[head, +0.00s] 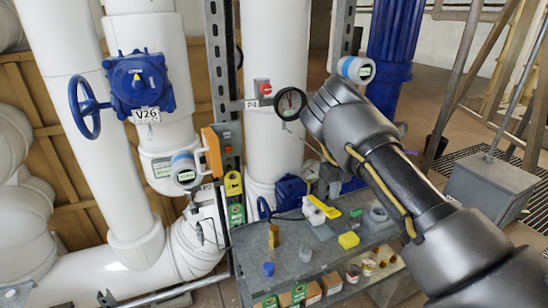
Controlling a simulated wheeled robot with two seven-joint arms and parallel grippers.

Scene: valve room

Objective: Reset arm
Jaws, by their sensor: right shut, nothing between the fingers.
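My right arm comes in from the lower right and reaches up and left across the view. The fingers are hard to make out against the arm; the gripper is shut and empty. I cannot tell whether it touches the gauge. My left gripper does not show.
A blue valve (138,84) marked V26 sits on white pipes at left. A blue column (392,45) and a grey box (490,185) stand at right.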

